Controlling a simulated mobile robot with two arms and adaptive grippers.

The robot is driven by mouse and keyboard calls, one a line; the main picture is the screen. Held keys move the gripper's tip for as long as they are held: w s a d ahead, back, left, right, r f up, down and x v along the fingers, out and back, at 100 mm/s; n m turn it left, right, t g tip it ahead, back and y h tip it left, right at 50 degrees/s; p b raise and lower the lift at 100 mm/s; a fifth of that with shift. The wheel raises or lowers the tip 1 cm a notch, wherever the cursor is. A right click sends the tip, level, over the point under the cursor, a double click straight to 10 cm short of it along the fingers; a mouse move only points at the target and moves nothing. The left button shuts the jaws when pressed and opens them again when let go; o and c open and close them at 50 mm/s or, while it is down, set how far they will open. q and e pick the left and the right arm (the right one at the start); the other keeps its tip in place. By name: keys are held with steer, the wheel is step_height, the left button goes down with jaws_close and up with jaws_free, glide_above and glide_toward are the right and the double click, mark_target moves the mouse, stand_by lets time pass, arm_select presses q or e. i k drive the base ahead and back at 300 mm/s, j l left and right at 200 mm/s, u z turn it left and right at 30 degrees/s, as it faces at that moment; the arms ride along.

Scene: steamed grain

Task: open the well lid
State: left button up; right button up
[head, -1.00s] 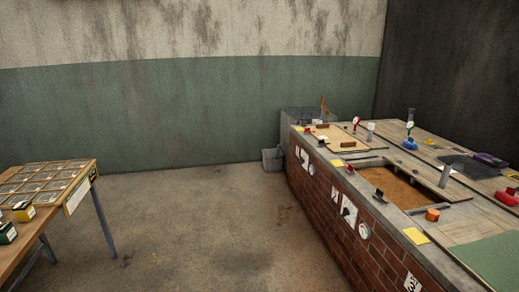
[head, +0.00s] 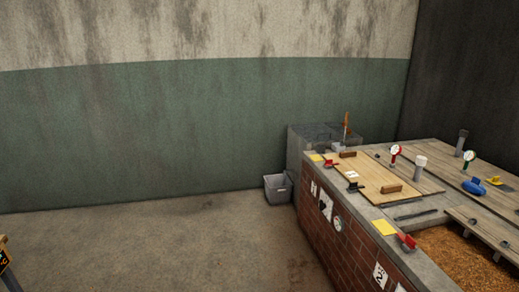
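A light wooden lid (head: 366,177) with two small brown handle blocks lies flat on the brick-sided counter, at the right of the head view. One handle block (head: 348,154) is at its far edge and the other (head: 391,189) is near its right edge. A small white label with dark marks is on the lid. Nearer, at the lower right, an open well holds brown grain (head: 445,262). Neither of my grippers is in view.
The brick counter (head: 335,235) bounds the right side. Red clips, yellow cards, gauges and a blue object (head: 474,187) stand on its top. A grey bin (head: 278,189) is on the floor by the counter's far end. The concrete floor (head: 190,245) is largely clear.

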mark_target(319, 132)
steer(key=i, duration=2.3)
steer(key=i+z, duration=0.1)
steer(key=i, duration=0.6)
steer(key=i+j+z, duration=0.1)
steer(key=i, duration=0.6)
steer(key=i+j, duration=0.2)
steer(key=i, duration=0.5)
steer(key=i+z, duration=0.3)
steer(key=k, duration=0.1)
